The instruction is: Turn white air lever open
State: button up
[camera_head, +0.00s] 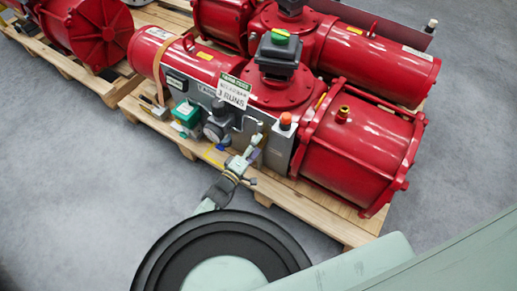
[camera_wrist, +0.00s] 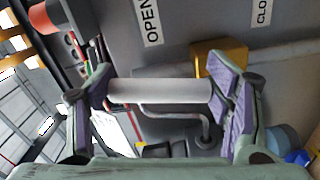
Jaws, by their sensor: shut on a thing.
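The white air lever (camera_wrist: 160,92) is a pale cylinder that spans the space between my two fingers in the wrist view. My gripper (camera_wrist: 163,90) has purple pads, one at each end of the lever, and is shut on it. An OPEN label (camera_wrist: 149,22) stands above the lever, and a partly cut-off label reading CLO (camera_wrist: 263,12) stands to the right. In the head view my gripper (camera_head: 247,158) is at the front panel of the red valve actuator (camera_head: 360,145). The lever is too small to make out clearly there.
The actuator lies on a wooden pallet (camera_head: 345,228). A yellow block (camera_wrist: 215,58) is close behind my right finger. The floor at left is clear.

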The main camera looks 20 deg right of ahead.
jog(key=shift+w+a+r+n+b, duration=0.15)
jog(key=shift+w+n, duration=0.1)
jog(key=shift+n, duration=0.25)
jog(key=shift+w+a+r+n+b, duration=0.1)
jog(key=shift+w+n+b, duration=0.1)
jog(key=shift+n, duration=0.3)
jog(key=o, duration=1.7)
jog(key=shift+a+f, duration=0.1)
jog(key=v, duration=1.2)
